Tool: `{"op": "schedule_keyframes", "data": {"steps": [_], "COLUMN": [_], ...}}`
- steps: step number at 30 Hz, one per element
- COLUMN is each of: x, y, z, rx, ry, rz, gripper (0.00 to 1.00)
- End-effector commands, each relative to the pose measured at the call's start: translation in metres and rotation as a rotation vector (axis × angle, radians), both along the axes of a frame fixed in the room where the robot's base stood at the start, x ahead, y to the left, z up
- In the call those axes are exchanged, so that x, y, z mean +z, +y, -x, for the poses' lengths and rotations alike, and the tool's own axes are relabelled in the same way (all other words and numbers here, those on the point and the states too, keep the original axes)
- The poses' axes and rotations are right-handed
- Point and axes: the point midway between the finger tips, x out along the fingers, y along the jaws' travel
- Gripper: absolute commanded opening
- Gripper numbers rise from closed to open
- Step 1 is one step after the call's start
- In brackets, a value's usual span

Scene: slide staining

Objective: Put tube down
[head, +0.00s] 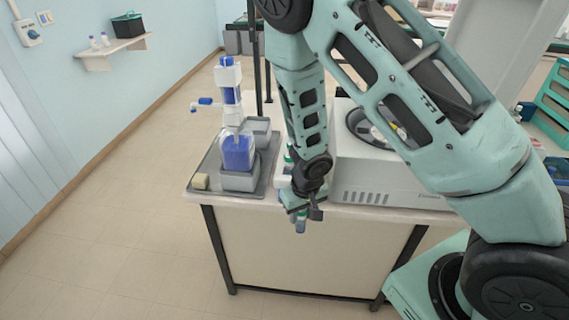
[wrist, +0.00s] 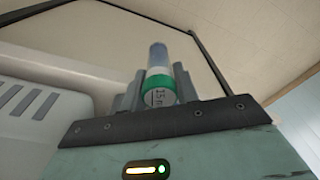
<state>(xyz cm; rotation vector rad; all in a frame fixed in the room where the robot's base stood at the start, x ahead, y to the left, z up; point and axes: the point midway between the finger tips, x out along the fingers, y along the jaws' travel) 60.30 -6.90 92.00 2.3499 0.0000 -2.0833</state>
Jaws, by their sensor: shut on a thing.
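My gripper (head: 303,211) is shut on a tube and appears in front of the bench's front edge in the head view. In the wrist view the tube (wrist: 158,58) stands between the two fingers (wrist: 158,88). In the head view only a small bluish part of the tube (head: 300,227) shows below the fingers. The rest of it is hidden by the gripper.
The bench (head: 310,250) carries a white machine with a round opening (head: 365,185) on the right. Green-capped items, partly hidden, stand behind my wrist. Floor at left is clear.

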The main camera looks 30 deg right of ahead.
Motion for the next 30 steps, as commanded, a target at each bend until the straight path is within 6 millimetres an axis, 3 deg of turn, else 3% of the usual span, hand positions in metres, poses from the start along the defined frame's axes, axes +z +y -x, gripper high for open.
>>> {"op": "schedule_keyframes", "data": {"steps": [1, 12, 25, 30], "x": [0.013, 0.062, 0.062, 0.076], "y": [-0.001, -0.002, -0.003, -0.01], "z": [0.0, -0.005, -0.005, -0.006], "rx": [-0.002, -0.005, -0.014, -0.114], "ry": [0.0, -0.006, -0.001, -0.006], "rz": [0.001, -0.002, 0.0, 0.007], "gripper": [0.09, 0.09, 0.09, 0.09]}}
